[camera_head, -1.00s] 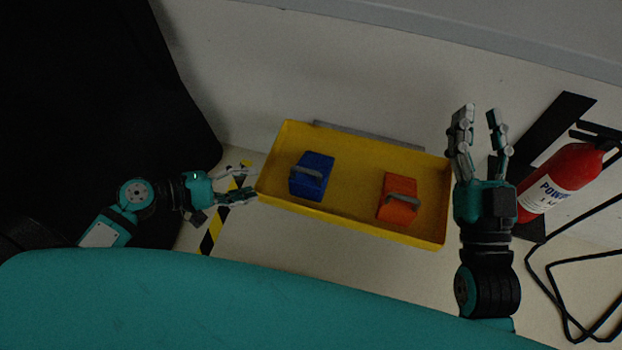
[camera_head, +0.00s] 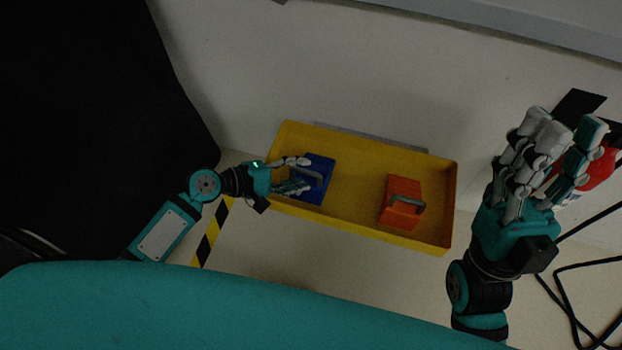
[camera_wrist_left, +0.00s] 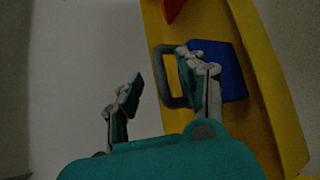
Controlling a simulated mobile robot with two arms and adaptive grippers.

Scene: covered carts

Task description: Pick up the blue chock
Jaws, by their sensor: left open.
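The blue chock (camera_head: 318,195) has a grey handle and sits in the left part of the yellow tray (camera_head: 345,222). My left gripper (camera_head: 302,174) is open at the chock's left side, with its fingers partly over the chock. In the left wrist view, the blue chock (camera_wrist_left: 232,72) lies behind the right finger of my left gripper (camera_wrist_left: 160,68). The handle (camera_wrist_left: 163,88) reaches toward the gap between the fingers; contact cannot be told. My right gripper (camera_head: 562,125) is open and empty, right of the tray.
An orange chock (camera_head: 402,202) with a grey handle sits in the tray's right part. A red fire extinguisher (camera_head: 600,172) is partly hidden behind my right gripper. Black cables (camera_head: 570,262) lie at the right. A black-and-yellow striped strip (camera_head: 208,240) lies left of the tray.

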